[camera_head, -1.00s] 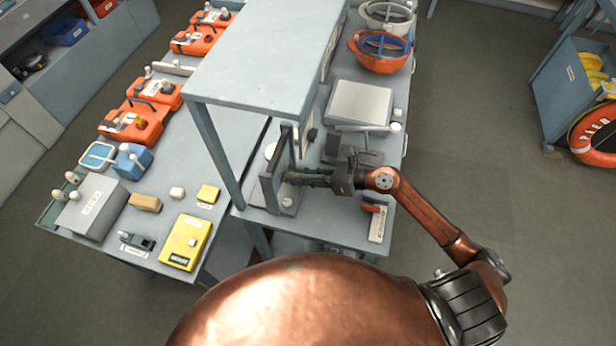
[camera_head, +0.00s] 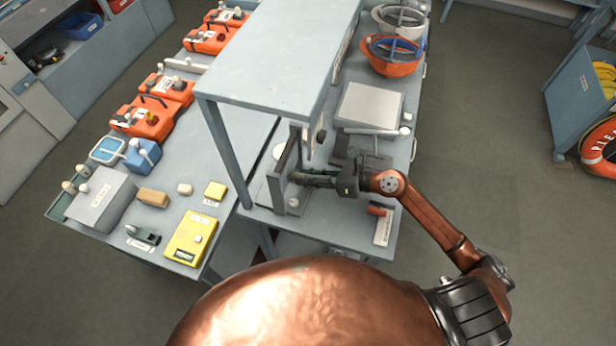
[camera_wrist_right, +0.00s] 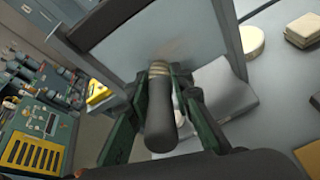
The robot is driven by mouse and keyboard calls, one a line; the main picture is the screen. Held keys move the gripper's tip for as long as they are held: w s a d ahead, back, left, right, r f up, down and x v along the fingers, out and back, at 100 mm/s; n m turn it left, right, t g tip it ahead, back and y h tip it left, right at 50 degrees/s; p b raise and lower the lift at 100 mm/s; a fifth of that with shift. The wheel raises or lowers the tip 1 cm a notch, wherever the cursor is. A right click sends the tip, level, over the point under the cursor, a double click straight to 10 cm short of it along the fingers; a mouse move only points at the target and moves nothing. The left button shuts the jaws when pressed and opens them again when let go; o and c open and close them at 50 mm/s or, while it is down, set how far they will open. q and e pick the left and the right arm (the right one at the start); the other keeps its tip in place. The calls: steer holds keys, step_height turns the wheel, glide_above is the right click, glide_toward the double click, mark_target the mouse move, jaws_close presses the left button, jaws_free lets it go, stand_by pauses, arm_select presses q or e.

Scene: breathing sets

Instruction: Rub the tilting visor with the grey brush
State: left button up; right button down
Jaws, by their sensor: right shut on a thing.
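The tilting visor (camera_head: 286,160) is an upright framed panel on a grey base under the raised shelf. In the right wrist view its pale pane (camera_wrist_right: 185,40) with a dark frame fills the top middle. My right gripper (camera_head: 312,180) is at the visor's right side, shut on the grey brush. The brush's dark grey handle (camera_wrist_right: 162,118) lies between the green fingers in the right wrist view, pale bristles pointing at the pane. The bristles look at or very near the pane; contact is not certain. The brush is hard to make out in the head view. My left gripper is not in view.
The raised grey shelf (camera_head: 275,60) overhangs the visor. A grey box-like scale (camera_head: 370,103) and helmets (camera_head: 392,55) stand behind. A red-handled tool (camera_head: 377,210) lies near the front right corner. The left table holds a yellow device (camera_head: 190,238) and orange cases (camera_head: 145,118).

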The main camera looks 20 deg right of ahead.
steer(key=shift+w+a, duration=0.25)
steer(key=shift+a, duration=0.2)
steer(key=shift+w+d, duration=0.1)
steer(key=shift+w+d+f+b, duration=0.1)
steer(key=shift+w+d+b, duration=0.85)
steer(key=shift+w, duration=0.3)
steer(key=shift+w+d, duration=0.15)
steer(key=shift+w, duration=0.1)
steer(key=shift+w+d+b, duration=0.5)
steer(key=shift+w+b, duration=0.15)
steer(key=shift+w, duration=0.1)
steer(key=shift+w+d+b, duration=0.45)
steer(key=shift+w+b, duration=0.15)
steer(key=shift+w, duration=0.3)
steer(key=shift+s+a+r+p, duration=0.2)
steer(key=shift+s+a+p, duration=0.35)
steer(key=shift+s, duration=0.3)
steer(key=shift+s+a+p, duration=0.5)
steer(key=shift+s+a, duration=0.05)
steer(key=shift+s, duration=0.25)
steer(key=shift+s+a+p, duration=0.45)
steer(key=shift+s+a, duration=0.05)
steer(key=shift+s, duration=0.35)
steer(key=shift+s+a+p, duration=0.5)
steer(key=shift+s+a, duration=0.05)
steer(key=shift+s, duration=0.25)
steer(key=shift+f, duration=0.1)
